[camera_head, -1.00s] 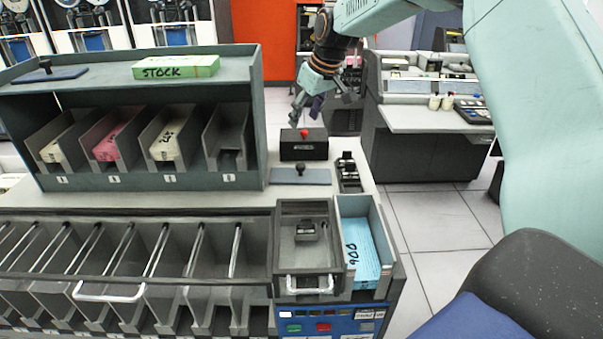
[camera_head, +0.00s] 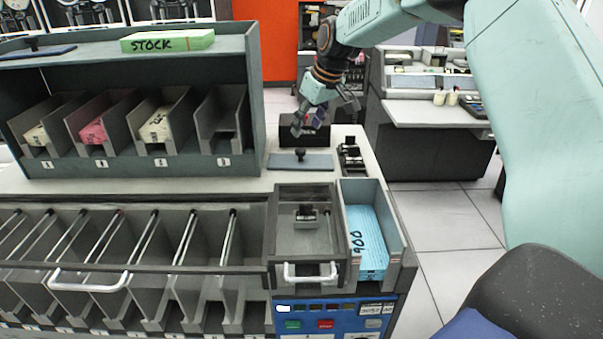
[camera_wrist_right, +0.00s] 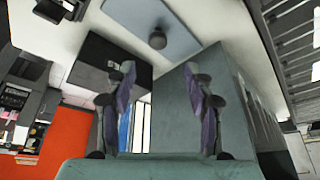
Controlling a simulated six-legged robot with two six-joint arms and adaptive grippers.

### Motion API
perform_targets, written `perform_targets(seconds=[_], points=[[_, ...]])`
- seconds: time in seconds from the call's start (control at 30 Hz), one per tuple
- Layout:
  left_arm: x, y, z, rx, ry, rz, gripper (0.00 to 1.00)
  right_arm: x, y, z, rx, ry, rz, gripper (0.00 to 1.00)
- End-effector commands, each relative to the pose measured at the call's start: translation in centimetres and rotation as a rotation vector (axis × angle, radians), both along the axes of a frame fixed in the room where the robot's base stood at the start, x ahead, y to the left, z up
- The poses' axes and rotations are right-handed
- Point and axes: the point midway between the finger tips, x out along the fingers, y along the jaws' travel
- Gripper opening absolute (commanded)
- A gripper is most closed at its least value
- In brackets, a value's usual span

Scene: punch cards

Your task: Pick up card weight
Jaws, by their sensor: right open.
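A flat blue-grey plate with a black knob (camera_head: 316,163), which looks like a card weight, lies on the white counter in front of a black box. It also shows in the right wrist view (camera_wrist_right: 130,14), at the top, beyond the fingertips. A similar knobbed plate (camera_head: 32,55) lies on top of the shelf unit at left. My right gripper (camera_head: 322,120) is open and empty, pointing down in front of the black box and above and behind the counter plate. In the right wrist view its two fingers (camera_wrist_right: 160,88) are spread apart. My left gripper is out of view.
The black box (camera_head: 290,133) stands behind the plate, and a small black device (camera_head: 351,157) at its right. In front are a grey bin with a small block (camera_head: 306,213) and a bin of blue cards (camera_head: 366,240). The shelf unit (camera_head: 259,110) rises at left.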

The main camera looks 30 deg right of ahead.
Motion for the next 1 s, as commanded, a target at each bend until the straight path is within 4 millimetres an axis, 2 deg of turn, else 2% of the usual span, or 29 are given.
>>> perform_targets(seconds=[0.03,0.23,0.43,1.0], points=[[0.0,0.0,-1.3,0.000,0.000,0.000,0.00,0.0,0.0,-1.2,0.000,-0.001,0.000,0.53],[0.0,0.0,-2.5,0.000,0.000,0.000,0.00,0.0,0.0,-2.4,-0.001,-0.001,0.000,0.53],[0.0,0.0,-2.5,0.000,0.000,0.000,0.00,0.4,0.0,-3.4,-0.001,0.000,0.001,0.53],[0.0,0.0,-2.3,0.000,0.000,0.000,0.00,3.1,-0.2,-9.2,-0.001,0.000,0.001,0.53]])
